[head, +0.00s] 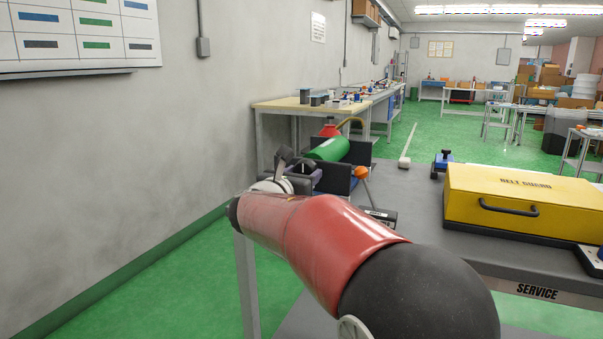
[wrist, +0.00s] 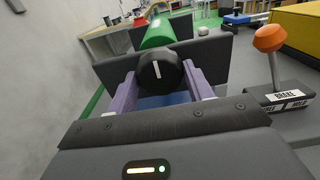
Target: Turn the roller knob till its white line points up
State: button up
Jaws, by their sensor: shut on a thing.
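The roller knob (wrist: 165,78) is a round black knob in the middle of the wrist view, with a short white line on its face. The line stands close to upright, with a slight tilt at most. The green roller (wrist: 157,32) lies behind it; it also shows in the head view (head: 328,149). My gripper (wrist: 160,84) has its purple fingers on the knob's left and right sides, shut on it.
An orange-topped brake lever (wrist: 271,40) stands right of the knob. A yellow belt guard box (head: 520,200) lies on the grey table (head: 415,195) farther right. A grey wall (head: 100,140) runs along the left.

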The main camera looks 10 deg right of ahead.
jog(key=shift+f, duration=0.1)
jog(key=o, duration=1)
jog(key=b+v, duration=0.1)
jog(key=v, duration=0.7)
jog(key=s+d+f+m+g+y, duration=0.2)
jog(key=s+d+f+m+g, duration=0.25)
jog(key=s+d+m, duration=0.35)
jog(key=s+d+f+m+g+y, duration=0.1)
jog(key=s+d+f+m+g, duration=0.2)
jog(key=s+f+m, duration=0.5)
jog(key=s+a+f+m+y, duration=0.2)
jog(key=s+m, duration=0.2)
jog(key=s, duration=0.1)
jog(key=s+a+f+m+g+y, duration=0.1)
jog(key=s+a+f+m+y, duration=0.1)
jog(key=s+f+m+y, duration=0.1)
jog(key=s+a+f+m+y, duration=0.1)
jog(key=s+f+m+y, duration=0.1)
jog(key=s+m, duration=0.3)
jog(key=shift+s+a+f+m+g+y, duration=0.1)
jog(key=shift+s+a+m+g+y, duration=0.1)
jog(key=shift+s, duration=0.3)
jog(key=shift+s+a+f+m+g+y, duration=0.1)
jog(key=shift+s+a+f+m, duration=0.1)
jog(key=shift+s, duration=0.25)
